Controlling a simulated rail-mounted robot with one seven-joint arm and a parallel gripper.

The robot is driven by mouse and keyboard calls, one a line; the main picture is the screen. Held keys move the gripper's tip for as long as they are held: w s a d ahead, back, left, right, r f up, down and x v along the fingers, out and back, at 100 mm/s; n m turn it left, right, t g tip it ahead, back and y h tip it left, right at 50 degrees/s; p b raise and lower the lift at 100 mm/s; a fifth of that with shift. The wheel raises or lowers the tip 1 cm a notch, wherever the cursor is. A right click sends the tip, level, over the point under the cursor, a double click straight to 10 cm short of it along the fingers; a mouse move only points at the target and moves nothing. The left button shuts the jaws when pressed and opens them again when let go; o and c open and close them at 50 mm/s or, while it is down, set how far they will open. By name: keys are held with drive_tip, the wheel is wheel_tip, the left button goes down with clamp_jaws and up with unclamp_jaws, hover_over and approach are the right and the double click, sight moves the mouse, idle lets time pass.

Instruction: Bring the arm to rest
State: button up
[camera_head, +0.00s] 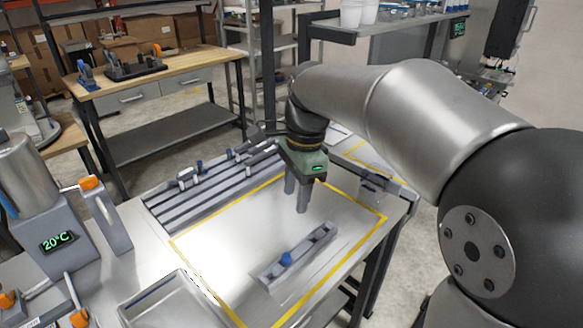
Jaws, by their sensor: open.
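My gripper (298,195) hangs from the end of my arm above the metal worktable (225,245). Its two grey fingers point down and are apart, with nothing visible between them. The fingers are over the area framed by yellow tape, above and behind a small grey rack (300,254) with a blue-topped piece (286,259) in it. The gripper looks clear of the rack. My arm reaches in from the right and covers part of the table's far right side.
A slotted grey rack (215,185) with several pieces lies at the table's back left. A metal tray (165,303) is at the front. A dispenser unit (60,235) reading 20°C stands at the left. The taped area's left part is clear. A wooden workbench (150,68) stands behind.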

drive_tip(key=s+d+f+n, duration=0.5)
drive_tip(key=s+f+n, duration=0.1)
drive_tip(key=s, duration=0.3)
drive_tip(key=s+d+f+n+t+h, duration=0.1)
drive_tip(key=s+d+f+n, duration=0.4)
drive_tip(key=s+f+n, duration=0.2)
drive_tip(key=s+n, duration=0.1)
drive_tip(key=s, duration=0.1)
drive_tip(key=shift+s, duration=0.3)
idle(4.7)
wheel_tip(320, 180, down, 12)
drive_tip(key=b, duration=1.1)
drive_tip(key=shift+d+g, duration=0.25)
drive_tip(key=shift+g, duration=0.05)
